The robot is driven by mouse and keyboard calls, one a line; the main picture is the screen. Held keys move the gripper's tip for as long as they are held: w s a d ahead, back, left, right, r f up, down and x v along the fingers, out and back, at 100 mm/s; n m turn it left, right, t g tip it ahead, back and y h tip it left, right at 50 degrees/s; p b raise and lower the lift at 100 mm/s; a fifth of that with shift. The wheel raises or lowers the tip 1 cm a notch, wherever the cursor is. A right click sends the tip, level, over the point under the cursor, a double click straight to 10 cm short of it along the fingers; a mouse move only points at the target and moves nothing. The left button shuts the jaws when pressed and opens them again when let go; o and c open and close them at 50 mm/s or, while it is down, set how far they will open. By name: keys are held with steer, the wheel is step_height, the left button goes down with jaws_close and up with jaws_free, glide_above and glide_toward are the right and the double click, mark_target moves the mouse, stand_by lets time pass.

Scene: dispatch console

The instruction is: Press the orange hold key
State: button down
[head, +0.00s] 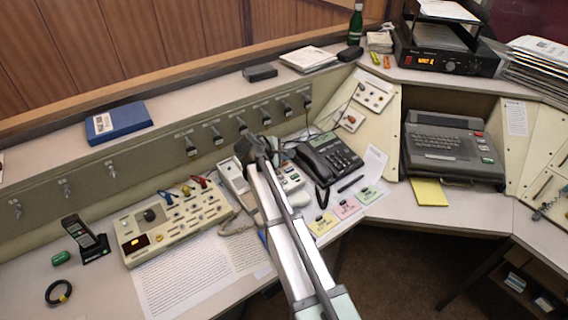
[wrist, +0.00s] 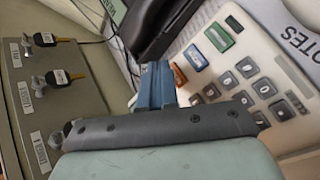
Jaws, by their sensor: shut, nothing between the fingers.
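The orange hold key (wrist: 180,74) is a small key in a slanted row on a beige telephone (wrist: 262,52), with a blue key (wrist: 196,57) and a green key (wrist: 220,37) beyond it. My gripper (wrist: 155,80) is shut and empty. Its blue-grey fingertips are just left of the orange key in the wrist view; I cannot tell whether they touch the telephone. In the head view the beige telephone (head: 291,180) is partly hidden behind my arm, and the orange key cannot be made out there.
A black desk phone (head: 330,158) stands close to the right of my arm. A beige handset (head: 232,177) and its cord lie to the left. A panel with keys and tags (wrist: 50,85) rises left of the fingers. Coloured notes (head: 345,207) lie near the front edge.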

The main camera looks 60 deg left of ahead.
mark_target(285, 168)
steer(key=shift+r, duration=0.1)
steer(key=r, duration=0.4)
steer(key=shift+d+r, duration=0.35)
steer(key=shift+d, duration=0.05)
stand_by(0.8)
